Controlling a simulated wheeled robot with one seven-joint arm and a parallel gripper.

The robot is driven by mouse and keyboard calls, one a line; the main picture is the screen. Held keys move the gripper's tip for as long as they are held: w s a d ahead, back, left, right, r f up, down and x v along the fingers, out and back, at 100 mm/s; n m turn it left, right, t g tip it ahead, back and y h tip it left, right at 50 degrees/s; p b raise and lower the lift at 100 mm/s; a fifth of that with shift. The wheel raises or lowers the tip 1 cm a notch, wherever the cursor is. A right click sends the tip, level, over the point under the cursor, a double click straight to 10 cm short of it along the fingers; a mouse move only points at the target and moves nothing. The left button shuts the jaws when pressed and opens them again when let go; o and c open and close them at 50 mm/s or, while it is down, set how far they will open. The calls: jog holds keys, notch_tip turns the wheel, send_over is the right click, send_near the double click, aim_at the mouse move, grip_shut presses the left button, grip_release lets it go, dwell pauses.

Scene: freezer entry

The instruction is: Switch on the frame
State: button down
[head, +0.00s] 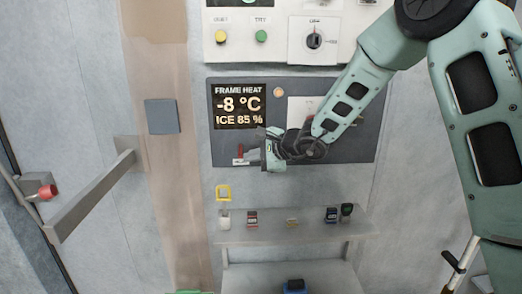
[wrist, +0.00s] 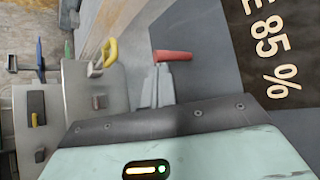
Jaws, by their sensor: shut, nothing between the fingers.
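The frame heat panel (head: 367,147) is dark grey on the wall. Its lit display (head: 238,106) reads FRAME HEAT, -8 °C, ICE 85 %. A red lever (head: 240,150) stands out below the display, at the panel's lower left; it also shows in the wrist view (wrist: 173,56). My gripper (head: 250,161) is shut and empty, in front of the panel's lower left. In the wrist view its fingertips (wrist: 157,78) are close to the red lever; I cannot tell whether they touch. My arm hides the panel's middle and part of a pale plate (head: 298,108).
Above is a white panel with a yellow button (head: 221,36), a green button (head: 261,36) and a dark rotary knob (head: 314,41). A shelf (head: 270,238) with several small items lies below. A door handle bar (head: 90,193) projects at left.

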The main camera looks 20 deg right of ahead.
jog(key=shift+w+a+f, duration=0.15)
jog(key=shift+w+a, duration=0.05)
jog(key=shift+w, duration=0.05)
jog(key=shift+r+p, duration=0.2)
jog(key=shift+p, duration=0.2)
jog(key=shift+s+r+m+g+p, duration=0.1)
jog(key=shift+r+m+g+p, duration=0.25)
jog(key=shift+p, duration=0.9)
jog(key=shift+r+m+g+p, duration=0.3)
jog(key=shift+m+g+p, duration=0.05)
jog(key=shift+g+p, duration=0.35)
jog(key=shift+r+b, duration=0.2)
jog(key=shift+b, duration=0.45)
jog(key=shift+r+p, duration=0.25)
jog(key=shift+p, duration=0.1)
